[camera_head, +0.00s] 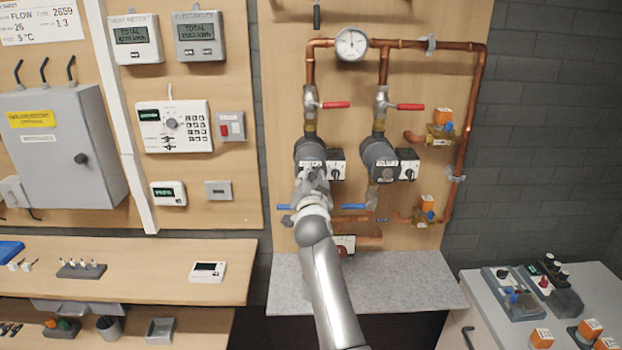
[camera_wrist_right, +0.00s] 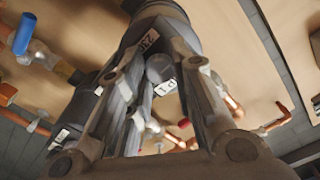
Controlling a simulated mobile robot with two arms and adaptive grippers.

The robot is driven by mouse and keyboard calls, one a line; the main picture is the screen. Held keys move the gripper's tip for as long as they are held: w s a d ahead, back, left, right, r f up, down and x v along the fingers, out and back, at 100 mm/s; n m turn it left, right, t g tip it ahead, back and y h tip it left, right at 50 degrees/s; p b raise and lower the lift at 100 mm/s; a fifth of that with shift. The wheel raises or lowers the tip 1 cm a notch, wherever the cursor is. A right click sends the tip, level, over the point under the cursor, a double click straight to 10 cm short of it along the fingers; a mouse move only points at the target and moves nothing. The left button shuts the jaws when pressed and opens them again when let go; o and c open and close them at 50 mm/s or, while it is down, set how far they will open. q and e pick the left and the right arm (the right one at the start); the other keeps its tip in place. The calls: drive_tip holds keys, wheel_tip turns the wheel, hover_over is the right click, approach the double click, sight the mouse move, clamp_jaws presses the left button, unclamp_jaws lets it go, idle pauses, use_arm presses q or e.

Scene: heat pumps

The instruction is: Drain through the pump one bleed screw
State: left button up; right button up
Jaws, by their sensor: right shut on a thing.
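Two dark grey pumps hang on the wooden panel: the left pump (camera_head: 308,148) and the right pump (camera_head: 376,158). Each has a dial box on its right side. My right gripper (camera_head: 314,180) is at the front of the left pump and hides the lower part of its face. In the right wrist view my right gripper (camera_wrist_right: 158,68) has its fingers on both sides of a round grey screw cap (camera_wrist_right: 160,69) on the pump (camera_wrist_right: 165,18). It is shut on this cap, next to a white P1 label. My left gripper is not in view.
Red-handled valves (camera_head: 335,104) sit above both pumps, and copper pipes (camera_head: 440,45) run around them. A blue-handled valve (camera_head: 288,207) is below the left pump. A grey shelf (camera_head: 410,280) lies under the panel. A wooden bench (camera_head: 130,285) is on the left.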

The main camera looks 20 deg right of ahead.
clamp_jaws()
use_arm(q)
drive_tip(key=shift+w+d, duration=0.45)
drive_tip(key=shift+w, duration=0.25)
use_arm(e)
drive_tip(key=n+b, duration=0.1)
drive_tip(key=n, duration=0.2)
drive_tip(key=shift+n, duration=0.4)
use_arm(q)
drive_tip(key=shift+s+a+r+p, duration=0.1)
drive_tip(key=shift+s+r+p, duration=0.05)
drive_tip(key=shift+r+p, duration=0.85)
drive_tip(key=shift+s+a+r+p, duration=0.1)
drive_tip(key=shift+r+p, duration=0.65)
drive_tip(key=shift+p, duration=0.45)
use_arm(e)
drive_tip(key=shift+r+n, duration=0.1)
drive_tip(key=shift+n, duration=14.4)
